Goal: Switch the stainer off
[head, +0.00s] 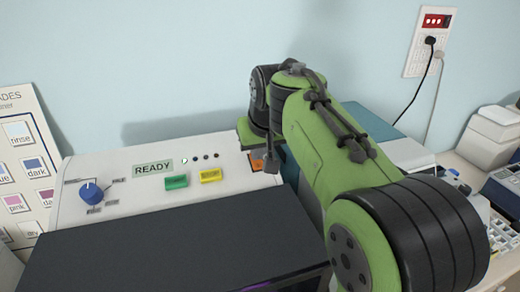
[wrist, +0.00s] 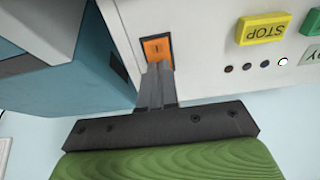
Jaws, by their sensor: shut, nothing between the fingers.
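The stainer (head: 130,215) is a white machine with a dark front cover. Its display (head: 154,167) reads READY. An orange rocker switch (head: 256,163) sits at the right end of its panel. In the wrist view the switch (wrist: 157,48) shows a small mark in a dark frame. My gripper (head: 270,163) is shut and empty, pointing down at the switch. In the wrist view its fingertips (wrist: 158,68) overlap one end of the switch. I cannot tell whether they touch it. My gripper and arm hide part of the switch in the head view.
A green button (head: 176,181), a yellow STOP button (head: 211,175) and a blue dial (head: 91,193) lie left of the switch. One small lamp (head: 184,160) is lit beside darker ones. A teal-and-grey box (wrist: 90,70) stands close beside the stainer. A wall socket (head: 430,40) holds plugged cords.

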